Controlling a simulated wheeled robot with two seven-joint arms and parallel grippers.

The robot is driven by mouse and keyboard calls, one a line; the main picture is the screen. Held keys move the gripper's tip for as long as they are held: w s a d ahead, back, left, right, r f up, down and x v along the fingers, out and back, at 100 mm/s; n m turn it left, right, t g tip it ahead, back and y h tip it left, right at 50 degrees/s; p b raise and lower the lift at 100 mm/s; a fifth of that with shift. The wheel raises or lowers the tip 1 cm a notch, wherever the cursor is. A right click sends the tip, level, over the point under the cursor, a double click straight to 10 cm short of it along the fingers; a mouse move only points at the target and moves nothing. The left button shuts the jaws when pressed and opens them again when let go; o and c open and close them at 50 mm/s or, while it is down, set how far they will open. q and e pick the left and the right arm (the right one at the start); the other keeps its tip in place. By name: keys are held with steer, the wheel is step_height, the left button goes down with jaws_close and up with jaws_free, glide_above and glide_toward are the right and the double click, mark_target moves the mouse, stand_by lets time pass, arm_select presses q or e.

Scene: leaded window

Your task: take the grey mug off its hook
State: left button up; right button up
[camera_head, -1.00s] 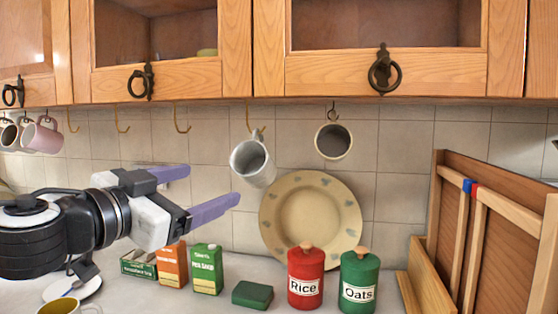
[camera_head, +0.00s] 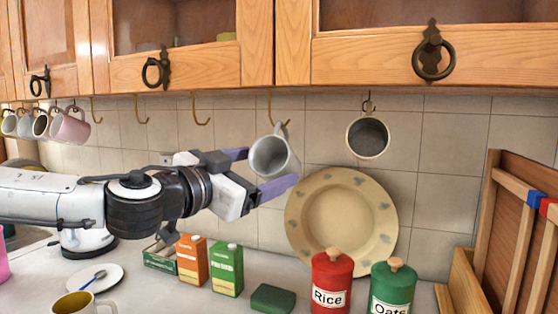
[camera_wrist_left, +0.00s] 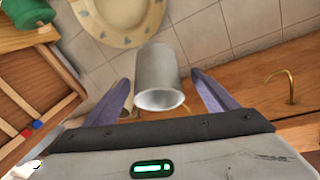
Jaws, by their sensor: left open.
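The grey mug (camera_head: 273,155) hangs tilted from a brass hook under the cabinet, its opening turned partly to the front. It also shows in the left wrist view (camera_wrist_left: 158,72), between the two fingers. My left gripper (camera_head: 268,168) is open, with one purple finger on each side of the mug; I cannot tell whether either finger touches it. In the left wrist view the open gripper (camera_wrist_left: 161,82) spans wider than the mug. The mug's handle is mostly hidden at the hook. My right gripper is not in view.
A cream mug with a dark inside (camera_head: 367,137) hangs to the right. A large cream plate (camera_head: 340,240) leans on the tiles behind. A red Rice canister (camera_head: 331,270), a green Oats canister (camera_head: 393,280) and cartons (camera_head: 226,270) stand below. The wooden cabinet (camera_head: 200,70) overhangs closely.

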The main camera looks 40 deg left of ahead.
mark_target(280, 161)
arm_select(q)
steer(key=shift+w+d+r+p, duration=0.15)
steer(key=shift+w+p, duration=0.1)
steer(key=shift+w, duration=1.1)
steer(key=shift+w+d+p, duration=0.1)
steer(key=shift+w+p, duration=0.1)
steer(key=shift+w, duration=1.15)
steer(key=c, duration=1.3)
